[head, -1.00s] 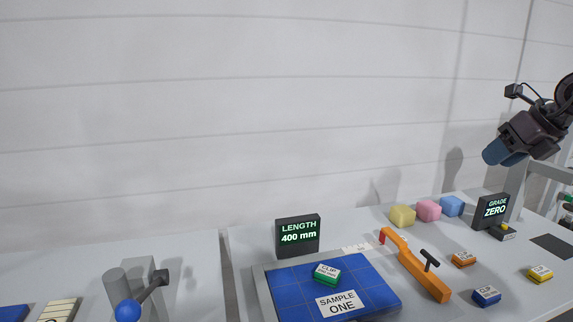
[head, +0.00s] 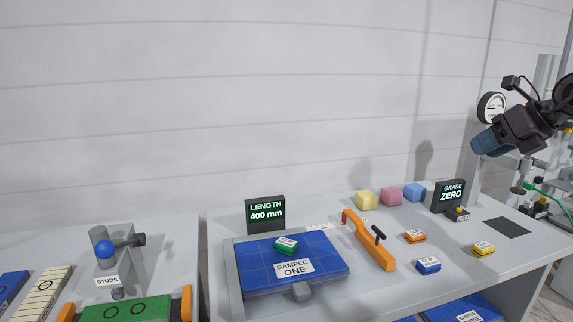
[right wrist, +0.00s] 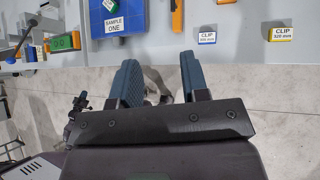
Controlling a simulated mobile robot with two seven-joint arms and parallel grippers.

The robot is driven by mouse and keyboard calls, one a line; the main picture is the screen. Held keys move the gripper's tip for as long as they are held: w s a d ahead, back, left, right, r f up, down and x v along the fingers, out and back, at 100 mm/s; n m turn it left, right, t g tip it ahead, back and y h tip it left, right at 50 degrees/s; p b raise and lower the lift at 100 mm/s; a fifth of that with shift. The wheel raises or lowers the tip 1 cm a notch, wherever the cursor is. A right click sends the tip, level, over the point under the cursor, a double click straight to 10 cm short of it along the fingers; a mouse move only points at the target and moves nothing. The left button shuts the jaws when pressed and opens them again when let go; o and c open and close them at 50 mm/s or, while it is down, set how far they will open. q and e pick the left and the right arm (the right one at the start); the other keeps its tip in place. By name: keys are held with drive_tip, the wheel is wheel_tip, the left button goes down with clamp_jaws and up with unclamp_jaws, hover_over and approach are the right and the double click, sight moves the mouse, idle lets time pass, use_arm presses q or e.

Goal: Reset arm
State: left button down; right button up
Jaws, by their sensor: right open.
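My right gripper (head: 484,144) is raised at the right of the head view, in the air above the table and apart from everything on it. In the right wrist view its two blue-grey fingers (right wrist: 160,84) stand apart with nothing between them. Grey floor shows beyond and below them, and the table edge is at the top. My left gripper does not show in the head view.
A blue sample pad (head: 265,267) with a green clip (head: 286,245) lies on the table beside an orange lever tool (head: 372,248). Orange, blue and yellow clips (head: 483,249) lie to the right. Foam cubes (head: 391,196) and two displays (head: 265,215) stand behind.

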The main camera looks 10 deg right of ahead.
drive_tip(key=w+a+m+t+y, duration=0.3)
drive_tip(key=w+a+t+y, duration=0.15)
drive_tip(key=a+y, duration=0.4)
wheel_tip(320, 180, down, 26)
drive_tip(key=s+a+m+t+h+b, duration=0.2)
drive_tip(key=m+t+h, duration=0.55)
drive_tip(key=m, duration=1.25)
drive_tip(key=s+a+f+m+g+h+b, duration=0.1)
drive_tip(key=s+a+f+m+g+h, duration=0.25)
drive_tip(key=f, duration=0.55)
drive_tip(key=s+a+f+m+g+h, duration=0.1)
drive_tip(key=s+f+m+g, duration=0.1)
drive_tip(key=s+f+m, duration=0.35)
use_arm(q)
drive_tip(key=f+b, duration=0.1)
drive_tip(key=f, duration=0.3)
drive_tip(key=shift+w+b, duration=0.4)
use_arm(e)
drive_tip(key=s+a+f+m+g, duration=0.2)
drive_tip(key=s+a+f, duration=0.2)
drive_tip(key=s+f, duration=0.4)
drive_tip(key=s+a+f+m+g, duration=0.2)
drive_tip(key=s+a+f, duration=0.2)
drive_tip(key=s+f, duration=0.4)
drive_tip(key=shift+s+a+f, duration=0.2)
drive_tip(key=shift+s+f, duration=0.15)
drive_tip(key=shift+f, duration=0.25)
